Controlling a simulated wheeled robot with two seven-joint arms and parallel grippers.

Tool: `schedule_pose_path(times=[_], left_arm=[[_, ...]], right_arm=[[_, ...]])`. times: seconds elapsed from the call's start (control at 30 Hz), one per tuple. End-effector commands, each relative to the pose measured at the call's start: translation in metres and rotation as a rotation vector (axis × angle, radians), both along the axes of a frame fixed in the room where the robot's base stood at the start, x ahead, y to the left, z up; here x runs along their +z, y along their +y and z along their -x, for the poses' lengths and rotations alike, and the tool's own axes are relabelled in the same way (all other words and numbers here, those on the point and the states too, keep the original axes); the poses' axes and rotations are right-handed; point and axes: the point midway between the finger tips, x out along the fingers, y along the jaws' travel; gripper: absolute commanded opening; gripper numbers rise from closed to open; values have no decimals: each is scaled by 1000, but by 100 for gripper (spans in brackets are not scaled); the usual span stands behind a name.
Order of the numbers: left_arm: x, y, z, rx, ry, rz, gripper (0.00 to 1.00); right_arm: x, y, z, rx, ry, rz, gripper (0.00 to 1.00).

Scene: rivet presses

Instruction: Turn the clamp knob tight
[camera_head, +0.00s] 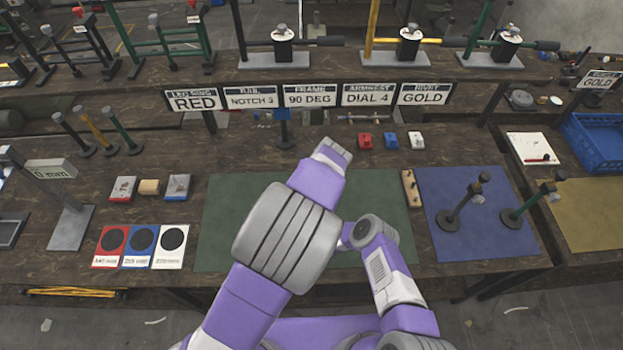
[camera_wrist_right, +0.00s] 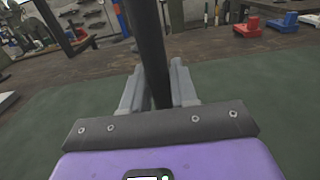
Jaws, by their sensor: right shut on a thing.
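In the right wrist view my right gripper (camera_wrist_right: 160,85) is shut on a dark upright bar (camera_wrist_right: 150,45), which runs up out of the frame, above the green mat (camera_wrist_right: 40,130). In the head view the right gripper is hidden behind my left arm. My left gripper (camera_head: 333,151) points to the back of the green mat (camera_head: 225,220); its finger gap does not show clearly. I cannot pick out the clamp knob in either view; my arms cover the middle of the mat.
A wooden strip (camera_head: 411,188) lies at the mat's right edge. Two dark posts stand on the blue mat (camera_head: 440,185). Signs (camera_head: 310,95) span the back.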

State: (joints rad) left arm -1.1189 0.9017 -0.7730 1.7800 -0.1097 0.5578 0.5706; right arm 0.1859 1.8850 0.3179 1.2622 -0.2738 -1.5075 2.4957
Motion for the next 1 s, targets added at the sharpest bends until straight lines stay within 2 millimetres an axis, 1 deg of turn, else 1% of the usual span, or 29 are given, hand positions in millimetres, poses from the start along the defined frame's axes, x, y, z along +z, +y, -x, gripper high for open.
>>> schedule_pose_path(times=[0.13,0.17,0.3,0.33,0.37,0.63,0.77,0.87,1.0], left_arm=[[0,0,0,-1,0,0,65],[0,0,0,-1,0,0,65],[0,0,0,-1,0,0,65],[0,0,0,-1,0,0,65],[0,0,0,-1,0,0,65],[0,0,0,-1,0,0,65],[0,0,0,-1,0,0,65],[0,0,0,-1,0,0,65],[0,0,0,-1,0,0,65]], right_arm=[[1,0,-1,-1,-3,0,0],[2,0,-1,-1,-6,0,29],[2,0,-1,-1,-5,0,51],[2,0,-1,-1,-4,0,55],[1,0,-1,-1,-4,0,58],[-1,0,1,0,2,0,58],[-1,0,9,2,4,-1,58],[-1,0,23,2,5,0,58],[-2,0,52,2,6,-2,58]])
